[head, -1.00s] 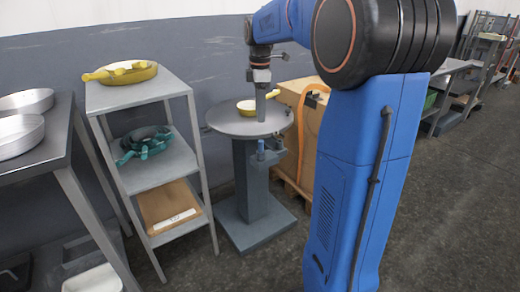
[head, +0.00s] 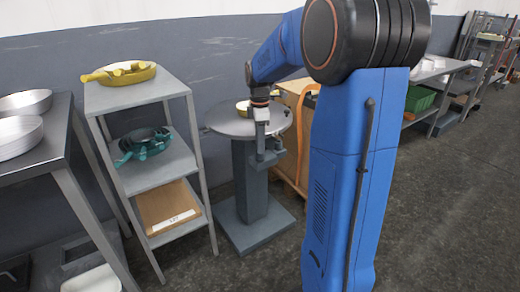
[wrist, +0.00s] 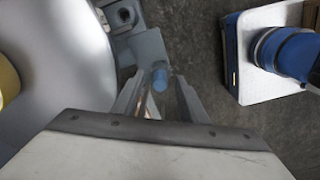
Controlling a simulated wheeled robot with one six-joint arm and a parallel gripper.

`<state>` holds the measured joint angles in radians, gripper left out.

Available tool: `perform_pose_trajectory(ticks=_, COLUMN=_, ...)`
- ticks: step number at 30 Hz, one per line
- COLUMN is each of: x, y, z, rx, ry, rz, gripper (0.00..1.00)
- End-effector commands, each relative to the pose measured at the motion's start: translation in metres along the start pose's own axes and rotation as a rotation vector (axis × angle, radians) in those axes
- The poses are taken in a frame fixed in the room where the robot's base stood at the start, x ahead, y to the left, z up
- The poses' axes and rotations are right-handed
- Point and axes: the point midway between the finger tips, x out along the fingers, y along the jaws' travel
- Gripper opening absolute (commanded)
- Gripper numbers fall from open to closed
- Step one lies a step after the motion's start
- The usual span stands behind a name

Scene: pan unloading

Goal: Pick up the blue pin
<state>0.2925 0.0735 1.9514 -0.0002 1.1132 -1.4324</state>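The blue pin (wrist: 160,80) is a short round peg seen from above in the wrist view, by the grey bracket (wrist: 148,48) at the side of the round table (wrist: 75,35). My gripper (wrist: 158,97) is open, its two fingers apart to either side of the pin in that view. I cannot tell whether the fingertips are down at its height or touching it. In the head view my gripper (head: 262,152) points down at the near right edge of the round table (head: 222,122) and hides the pin.
A yellow pan (head: 243,107) lies on the round table. A grey shelf rack (head: 178,88) with yellow and teal pans stands to the left. A wooden crate (head: 298,88) with an orange strap is behind on the right.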

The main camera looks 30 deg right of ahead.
Motion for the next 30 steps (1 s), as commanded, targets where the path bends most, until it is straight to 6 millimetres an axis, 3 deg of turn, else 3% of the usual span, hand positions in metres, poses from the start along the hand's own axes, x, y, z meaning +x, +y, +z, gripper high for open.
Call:
perform_pose_trajectory(ticks=11, x=0.009, y=0.000, z=0.000, rx=0.000, ry=0.000, rz=0.001, gripper=0.36)
perform_pose_trajectory(ticks=15, x=0.009, y=0.000, z=0.000, rx=0.000, ry=0.000, rz=0.001, gripper=0.03)
perform_pose_trajectory(ticks=16, x=0.009, y=0.000, z=0.000, rx=0.000, ry=0.000, rz=0.001, gripper=0.00)
perform_pose_trajectory(ticks=25, x=0.008, y=0.000, z=0.000, rx=0.000, ry=0.000, rz=0.001, gripper=0.00)
perform_pose_trajectory(ticks=30, x=-0.009, y=0.001, z=0.000, rx=0.000, ry=0.001, rz=0.003, gripper=0.00)
